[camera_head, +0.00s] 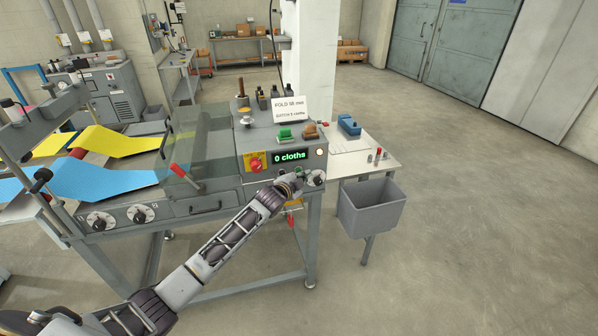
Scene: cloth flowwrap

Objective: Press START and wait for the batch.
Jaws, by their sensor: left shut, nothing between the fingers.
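The grey machine's control panel (240,178) carries a display (289,157) that reads "0 cloths" in green. A dark round knob (316,178) is right of the gripper. My right gripper is out of view.
Blue cloth (100,181) and yellow cloth (105,142) run into the machine under a clear guard (197,150). A sign (289,108) with fold and batch text stands on top. A grey bin (371,207) hangs at the right, beside a side table (372,161). The right floor is clear.

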